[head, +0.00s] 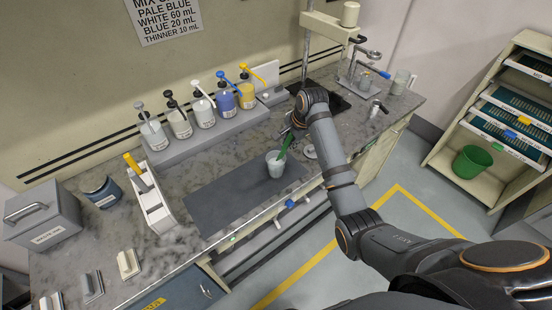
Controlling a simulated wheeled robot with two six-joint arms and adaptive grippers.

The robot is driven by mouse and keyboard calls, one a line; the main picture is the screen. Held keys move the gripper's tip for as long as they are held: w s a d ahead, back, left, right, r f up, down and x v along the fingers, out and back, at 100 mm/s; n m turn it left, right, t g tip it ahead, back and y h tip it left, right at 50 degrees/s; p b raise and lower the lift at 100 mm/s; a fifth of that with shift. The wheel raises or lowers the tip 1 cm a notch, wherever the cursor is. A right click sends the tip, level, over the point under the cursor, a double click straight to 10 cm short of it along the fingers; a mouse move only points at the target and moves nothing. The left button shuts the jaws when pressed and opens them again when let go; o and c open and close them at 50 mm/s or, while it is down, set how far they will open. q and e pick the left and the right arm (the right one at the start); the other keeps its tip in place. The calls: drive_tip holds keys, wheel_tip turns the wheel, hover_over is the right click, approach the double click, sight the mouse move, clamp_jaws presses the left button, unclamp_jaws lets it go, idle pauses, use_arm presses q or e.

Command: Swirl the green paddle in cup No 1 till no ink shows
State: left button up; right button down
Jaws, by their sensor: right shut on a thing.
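A small whitish cup (275,166) stands upright on the dark grey mat (222,203) near the bench's front edge. Its number and any ink streaks inside are too small to make out. The green paddle (285,145) leans in the cup, its lower end inside and its top tilted up to the right. My right gripper (292,131) is shut on the paddle's upper part, above and behind the cup; my forearm hides some of the bench beside it. My left gripper is not in view.
Several pump bottles (203,108) stand on a grey rack at the back. A stand (350,50) is behind right. The mat's left part is clear.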

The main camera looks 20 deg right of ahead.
idle(0.4)
drive_tip(key=shift+r, duration=1.95)
